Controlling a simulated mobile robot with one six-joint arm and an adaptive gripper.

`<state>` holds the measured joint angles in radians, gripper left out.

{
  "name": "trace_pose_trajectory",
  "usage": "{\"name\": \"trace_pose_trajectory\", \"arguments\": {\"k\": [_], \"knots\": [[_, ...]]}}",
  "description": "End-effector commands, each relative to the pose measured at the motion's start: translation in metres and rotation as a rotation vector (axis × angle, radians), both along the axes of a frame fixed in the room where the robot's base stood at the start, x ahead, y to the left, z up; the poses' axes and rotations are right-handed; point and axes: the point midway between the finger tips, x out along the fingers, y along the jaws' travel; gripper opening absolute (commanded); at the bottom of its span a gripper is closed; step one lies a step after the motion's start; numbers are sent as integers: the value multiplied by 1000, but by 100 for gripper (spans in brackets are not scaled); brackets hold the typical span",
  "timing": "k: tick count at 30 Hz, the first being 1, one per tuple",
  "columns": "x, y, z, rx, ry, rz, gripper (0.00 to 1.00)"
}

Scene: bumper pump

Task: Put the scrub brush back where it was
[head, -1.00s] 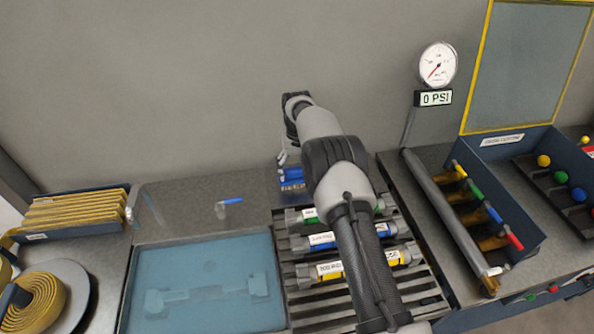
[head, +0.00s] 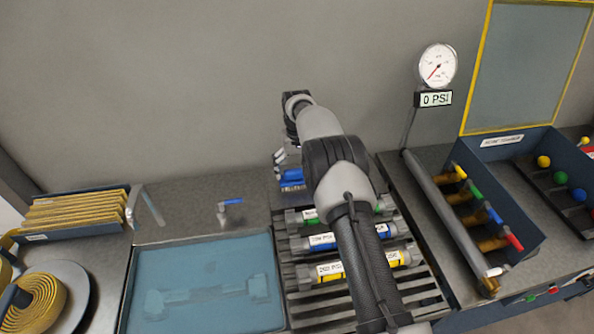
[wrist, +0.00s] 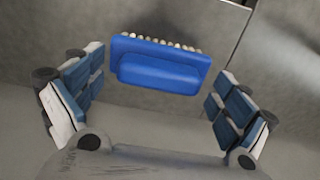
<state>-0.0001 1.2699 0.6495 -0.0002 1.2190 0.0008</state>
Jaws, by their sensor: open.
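The blue scrub brush (wrist: 158,68) shows in the wrist view with its pale bristles toward the top of the picture. It lies between the two spread fingers of my gripper (wrist: 160,82), with a gap on each side. My gripper is open and holds nothing. In the head view my gripper (head: 282,162) is partly hidden behind my forearm. A blue shape (head: 291,175), which looks like the brush, shows just below the fingers, above a small label. I cannot tell from these views what it rests on.
Labelled cylinders lie on a slatted rack (head: 430,300) under my arm. A blue tray (head: 205,255) and a small blue-handled valve (head: 230,203) are to the left. A pipe manifold with coloured handles (head: 490,213) and a gauge (head: 438,64) are to the right.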

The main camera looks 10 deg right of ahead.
Motion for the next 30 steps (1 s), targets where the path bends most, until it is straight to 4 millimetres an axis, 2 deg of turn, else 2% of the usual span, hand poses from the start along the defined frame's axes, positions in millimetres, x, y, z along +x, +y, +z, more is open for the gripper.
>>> {"name": "trace_pose_trajectory", "arguments": {"k": [12,16,23,25,28,30], "knots": [[0,0,88,0,-2,0,95],[0,0,105,0,-2,0,95],[0,0,116,0,-1,0,95],[-1,0,125,0,-8,0,95],[-7,0,154,0,-28,0,95],[-17,0,185,0,-49,0,95]]}}
